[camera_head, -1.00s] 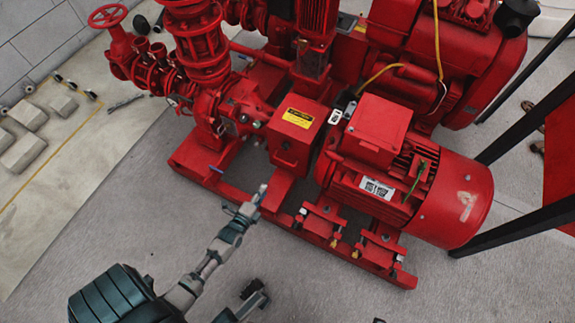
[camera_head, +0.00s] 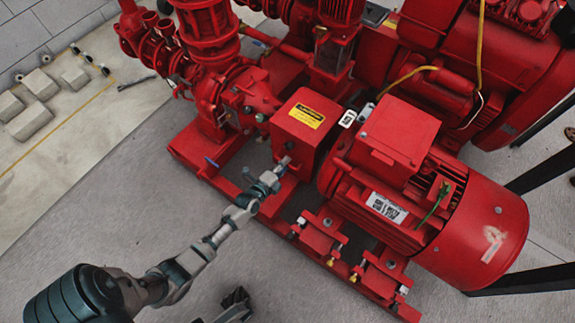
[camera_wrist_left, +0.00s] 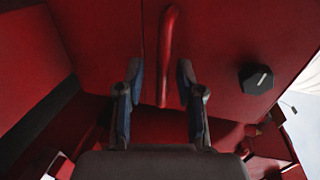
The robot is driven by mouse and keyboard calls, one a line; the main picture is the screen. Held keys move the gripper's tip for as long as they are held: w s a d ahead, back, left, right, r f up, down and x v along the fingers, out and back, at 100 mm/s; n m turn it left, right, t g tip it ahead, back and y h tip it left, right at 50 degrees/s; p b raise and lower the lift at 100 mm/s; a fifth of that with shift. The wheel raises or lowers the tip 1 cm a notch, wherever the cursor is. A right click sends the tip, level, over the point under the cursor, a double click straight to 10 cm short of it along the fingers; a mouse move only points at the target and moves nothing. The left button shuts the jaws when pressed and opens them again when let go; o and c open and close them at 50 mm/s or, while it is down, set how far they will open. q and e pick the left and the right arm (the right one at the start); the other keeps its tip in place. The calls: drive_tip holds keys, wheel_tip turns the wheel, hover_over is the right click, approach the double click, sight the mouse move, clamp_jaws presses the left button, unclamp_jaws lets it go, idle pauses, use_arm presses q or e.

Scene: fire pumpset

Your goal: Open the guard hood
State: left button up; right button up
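The guard hood (camera_head: 304,125) is a red box with a yellow label, between the pump and the motor, and it looks closed. My left gripper (camera_head: 281,168) is at the lower front face of the hood. In the left wrist view, the hood's red bar handle (camera_wrist_left: 168,55) hangs down between the two fingers of the left gripper (camera_wrist_left: 160,85). The fingers are apart, with a gap on each side of the handle. A dark mechanical piece (camera_head: 236,306) at the bottom edge of the head view may be my right gripper; its fingers cannot be made out.
The red motor (camera_head: 425,200) is right of the hood, and the red pump (camera_head: 232,100) is left. The red base frame (camera_head: 225,185) runs below them. A black knob (camera_wrist_left: 256,79) sits right of the handle. The grey floor (camera_head: 110,220) at left is clear.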

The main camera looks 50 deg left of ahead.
use_arm(q)
drive_tip(key=shift+r, duration=0.1)
clamp_jaws()
